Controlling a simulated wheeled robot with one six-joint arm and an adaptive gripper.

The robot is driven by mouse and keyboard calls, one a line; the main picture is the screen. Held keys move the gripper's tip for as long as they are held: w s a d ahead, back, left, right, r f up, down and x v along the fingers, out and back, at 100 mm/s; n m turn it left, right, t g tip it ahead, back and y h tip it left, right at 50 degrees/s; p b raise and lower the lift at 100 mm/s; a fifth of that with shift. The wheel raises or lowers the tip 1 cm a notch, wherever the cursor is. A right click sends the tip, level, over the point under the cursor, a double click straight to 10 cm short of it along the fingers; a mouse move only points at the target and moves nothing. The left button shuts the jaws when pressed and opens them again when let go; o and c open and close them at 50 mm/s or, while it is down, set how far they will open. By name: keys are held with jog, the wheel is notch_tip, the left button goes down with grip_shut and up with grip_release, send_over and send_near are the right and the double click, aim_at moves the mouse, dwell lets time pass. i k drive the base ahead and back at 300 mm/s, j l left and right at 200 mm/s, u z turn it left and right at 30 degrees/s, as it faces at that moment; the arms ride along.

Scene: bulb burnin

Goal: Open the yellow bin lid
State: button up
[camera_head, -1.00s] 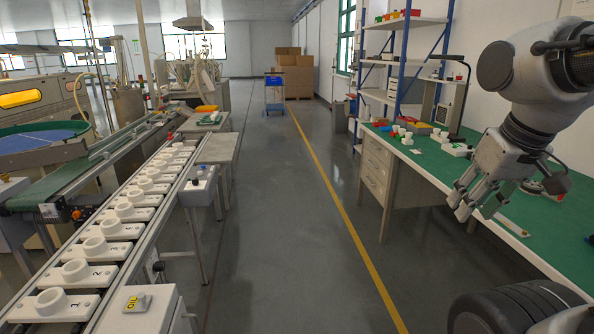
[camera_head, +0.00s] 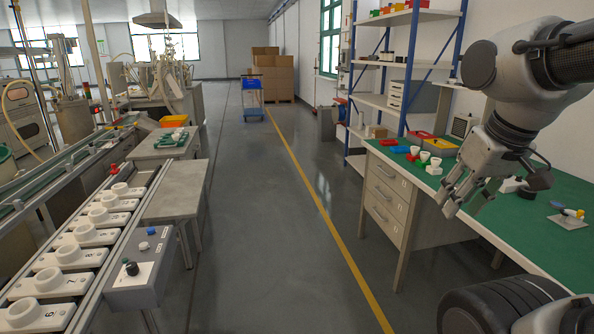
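A bin with a yellow lid (camera_head: 443,144) stands on the green-topped workbench at the right, towards its far end. It is small in view and its lid looks shut. A similar bin with a red lid (camera_head: 419,135) stands just left of it. My gripper (camera_head: 462,209) hangs at the right, pointing down, in front of the bench's front edge as seen here. Its fingers are apart and nothing shows between them. It is clear of the yellow-lidded bin, which is farther away.
The workbench (camera_head: 530,232) also bears white cups (camera_head: 424,156) and a small plate with a yellow part (camera_head: 570,220). A blue-framed shelf (camera_head: 408,70) stands behind. A conveyor with numbered white blocks (camera_head: 68,257) runs along the left. The floor aisle (camera_head: 262,220) between is clear.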

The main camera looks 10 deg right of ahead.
aim_at(440, 143)
jog(key=i+z, duration=0.35)
jog(key=i+j+z, duration=0.25)
jog(key=i+z, duration=0.15)
jog(key=i+j+z, duration=0.6)
jog(key=i+j, duration=0.3)
jog(key=i, duration=0.15)
jog(key=i+j+u, duration=0.15)
jog(key=i+j, duration=0.45)
jog(key=i, duration=0.15)
